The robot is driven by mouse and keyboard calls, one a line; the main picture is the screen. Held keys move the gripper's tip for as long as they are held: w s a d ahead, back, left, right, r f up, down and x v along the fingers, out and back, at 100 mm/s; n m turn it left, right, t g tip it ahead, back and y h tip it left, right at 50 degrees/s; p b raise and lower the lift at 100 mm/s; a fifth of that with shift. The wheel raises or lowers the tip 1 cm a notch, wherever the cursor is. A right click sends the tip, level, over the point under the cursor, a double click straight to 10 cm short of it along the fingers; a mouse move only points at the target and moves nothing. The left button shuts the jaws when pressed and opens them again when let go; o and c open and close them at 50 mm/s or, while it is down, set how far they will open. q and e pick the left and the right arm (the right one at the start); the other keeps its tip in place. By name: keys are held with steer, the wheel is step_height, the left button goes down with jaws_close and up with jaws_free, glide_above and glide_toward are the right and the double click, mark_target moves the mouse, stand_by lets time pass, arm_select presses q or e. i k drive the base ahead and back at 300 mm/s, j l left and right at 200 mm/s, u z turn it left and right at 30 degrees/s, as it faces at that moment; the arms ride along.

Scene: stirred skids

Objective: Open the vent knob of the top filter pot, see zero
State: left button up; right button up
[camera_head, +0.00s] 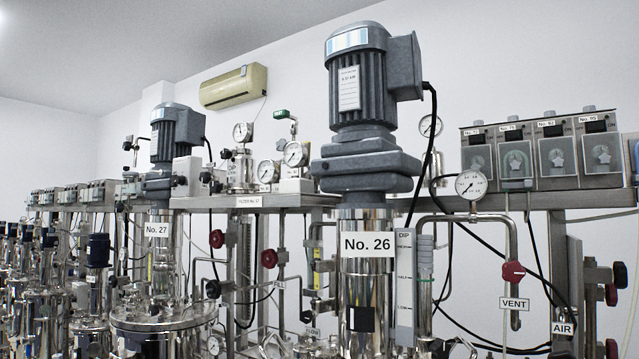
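A small shiny pot (243,172) stands on the shelf at centre left, above a label that seems to read "FILTER No. 27" (250,203). A round gauge (243,132) sits on top of it; its needle is too small to read. A dark knob (226,154) is at its left side. A green-handled valve (281,114) stands to its right. At right, a red knob (513,272) is on a pipe above a "VENT" tag (514,304). I cannot tell which knob vents the filter pot. Neither of my grippers is in view.
A large grey motor (362,80) on vessel "No. 26" (367,245) fills the centre, with motor "No. 27" (177,135) to the left. More gauges (296,154) (471,185), red knobs (269,258), hanging black cables and a control box row (555,157) crowd the skids.

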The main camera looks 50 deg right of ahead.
mark_target(205, 177)
steer(key=z, duration=1.25)
